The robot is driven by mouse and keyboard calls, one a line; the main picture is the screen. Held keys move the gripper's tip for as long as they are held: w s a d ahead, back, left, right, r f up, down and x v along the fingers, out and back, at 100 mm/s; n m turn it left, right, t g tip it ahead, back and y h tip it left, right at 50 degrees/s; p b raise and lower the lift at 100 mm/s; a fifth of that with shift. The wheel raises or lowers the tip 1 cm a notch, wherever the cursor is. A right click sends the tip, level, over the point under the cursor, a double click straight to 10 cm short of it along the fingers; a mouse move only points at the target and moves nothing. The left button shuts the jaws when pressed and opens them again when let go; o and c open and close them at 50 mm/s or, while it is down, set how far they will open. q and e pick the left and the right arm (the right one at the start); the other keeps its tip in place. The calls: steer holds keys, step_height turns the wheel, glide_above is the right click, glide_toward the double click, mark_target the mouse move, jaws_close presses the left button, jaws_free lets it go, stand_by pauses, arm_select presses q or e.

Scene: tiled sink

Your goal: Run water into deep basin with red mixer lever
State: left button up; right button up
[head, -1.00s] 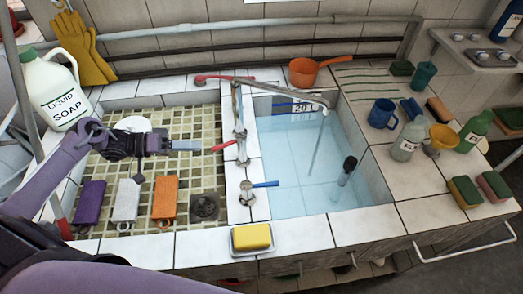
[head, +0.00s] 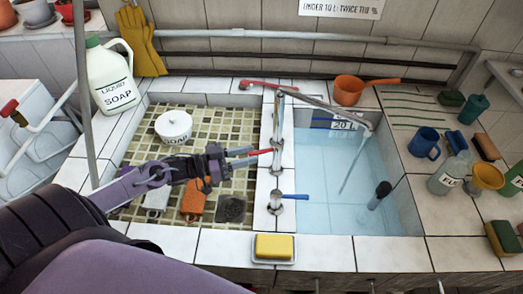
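The red mixer lever (head: 261,152) sticks out to the left from the metal mixer pipe (head: 278,135), on the tiled divider between the basins. My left gripper (head: 251,156) is at the lever's tip, its two grey fingers apart, one above and one below it; I cannot tell whether they touch it. A blue lever (head: 295,196) points right, lower on the divider. The spout (head: 345,112) reaches over the deep basin (head: 408,190), which holds clear bluish water. A thin pale column (head: 352,168) runs from the spout's end down into it. My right gripper is not in view.
A yellow sponge (head: 273,246) lies in a dish on the front edge. A dark-topped rod (head: 380,194) stands in the deep basin. An orange dipper (head: 349,89) sits behind.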

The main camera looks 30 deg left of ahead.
mark_target(272, 149)
arm_select(q)
steer(key=shift+x, duration=2.35)
jaws_close()
